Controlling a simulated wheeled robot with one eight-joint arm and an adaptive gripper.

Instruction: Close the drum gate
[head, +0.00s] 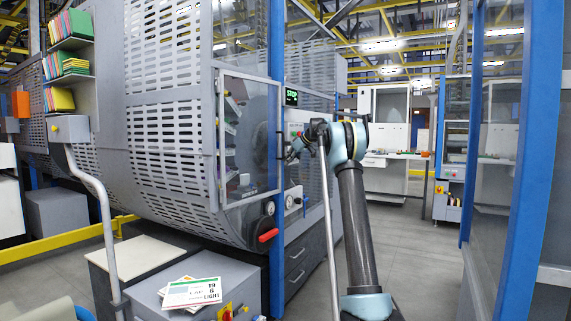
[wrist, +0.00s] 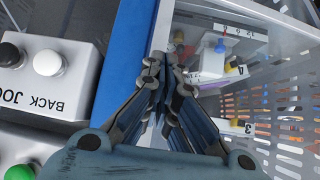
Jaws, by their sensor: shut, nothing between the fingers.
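The drum gate (head: 250,200) is a clear panel in a light grey frame on the side of the large slotted drum housing, in the middle of the head view. Its right edge appears close to the blue post (head: 276,240); I cannot tell whether a small gap remains. In the wrist view its pale frame (wrist: 159,27) runs beside the blue post (wrist: 122,55). My gripper (head: 291,152) is at the gate's right edge, partly hidden by my wrist. In the wrist view my gripper (wrist: 170,42) is shut and empty, its tips at or near the frame; contact is unclear.
A button box (wrist: 45,75) marked BACK and JOG is left of the blue post. A red-handled lever (head: 268,236) is below the gate. A grey cabinet (head: 205,275) bearing cards stands in front. Floor is open behind my arm, with a blue-framed glazed enclosure (head: 535,130) at right.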

